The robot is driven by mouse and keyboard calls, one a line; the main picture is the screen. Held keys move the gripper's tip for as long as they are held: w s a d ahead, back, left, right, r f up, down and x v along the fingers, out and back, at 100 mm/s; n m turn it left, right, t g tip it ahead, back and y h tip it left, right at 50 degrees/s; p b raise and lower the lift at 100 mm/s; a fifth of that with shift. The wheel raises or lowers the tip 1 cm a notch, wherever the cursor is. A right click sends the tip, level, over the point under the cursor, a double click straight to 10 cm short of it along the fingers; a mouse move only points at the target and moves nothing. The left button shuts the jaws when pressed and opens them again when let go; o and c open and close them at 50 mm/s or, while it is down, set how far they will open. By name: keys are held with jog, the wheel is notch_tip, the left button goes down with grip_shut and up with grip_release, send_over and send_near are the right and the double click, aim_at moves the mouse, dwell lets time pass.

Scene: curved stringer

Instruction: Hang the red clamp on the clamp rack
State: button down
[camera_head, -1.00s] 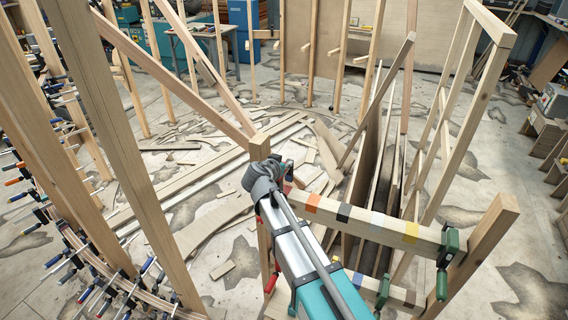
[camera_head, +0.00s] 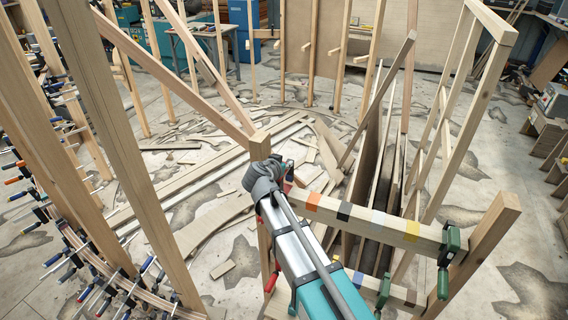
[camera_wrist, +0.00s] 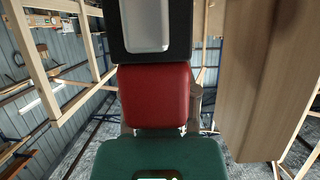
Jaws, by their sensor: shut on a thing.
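My gripper (camera_head: 284,170) is at the left end of the rack beam, mostly hidden behind my wrist in the head view. It is shut on a red piece, which I take to be the red clamp (camera_wrist: 155,96); it fills the middle of the wrist view below a black finger. A dark green block lies below it there; I cannot tell what it belongs to. Whether the red clamp touches the beam is hidden.
A green clamp (camera_head: 451,246) sits at the rack's right end, by a wooden post (camera_head: 482,243). A red handle (camera_head: 271,282) hangs low beside my arm. Upright timbers stand at left (camera_head: 130,150). Many clamps line a curved piece at lower left. Offcuts litter the floor.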

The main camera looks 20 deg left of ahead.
jog(key=shift+f+b, duration=1.5)
jog(key=shift+f, duration=0.1)
jog(key=shift+f+b, duration=0.35)
jog(key=shift+f+b, duration=0.3)
jog(key=shift+f+b, duration=0.35)
jog(key=shift+f+b, duration=0.85)
dwell(0.5)
jog(key=shift+c, duration=1.5)
grip_release()
jog(key=shift+r, duration=0.2)
